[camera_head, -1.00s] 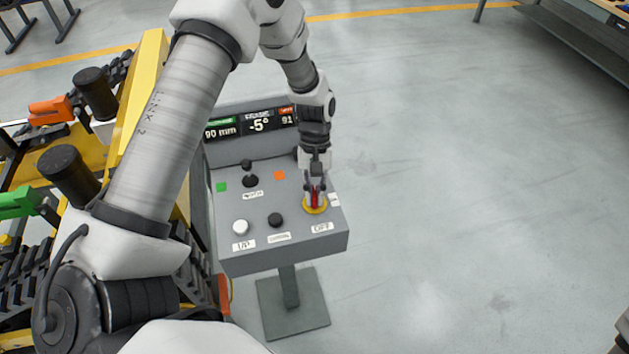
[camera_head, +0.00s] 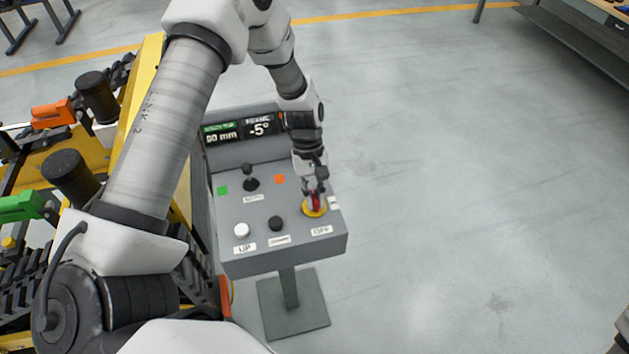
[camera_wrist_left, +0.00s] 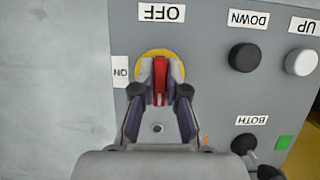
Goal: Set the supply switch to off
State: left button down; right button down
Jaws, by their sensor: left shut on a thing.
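The supply switch is a red handle (camera_head: 316,202) on a yellow round plate (camera_head: 314,211), at the right front of the grey control panel. My left gripper (camera_head: 315,196) comes down on it from above and is shut on the red handle. In the left wrist view the handle (camera_wrist_left: 160,80) stands between the two fingertips, over the yellow plate (camera_wrist_left: 150,54). Its length runs roughly in line with the OFF label (camera_wrist_left: 161,13). The ON label (camera_wrist_left: 120,71) lies to the side. The fingers hide part of the plate.
The panel (camera_head: 290,243) also has a white UP button (camera_head: 241,230), a black button (camera_head: 276,222), a black joystick (camera_head: 250,180) and a display (camera_head: 240,130). Yellow machinery with tracks (camera_head: 125,80) stands at left. The floor at right is clear.

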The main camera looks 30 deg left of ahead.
pick_arm(q)
jog(key=c, duration=1.2)
grip_release()
jog(key=shift+a+f, duration=0.1)
jog(key=v, duration=1.2)
jog(key=shift+w, duration=0.15)
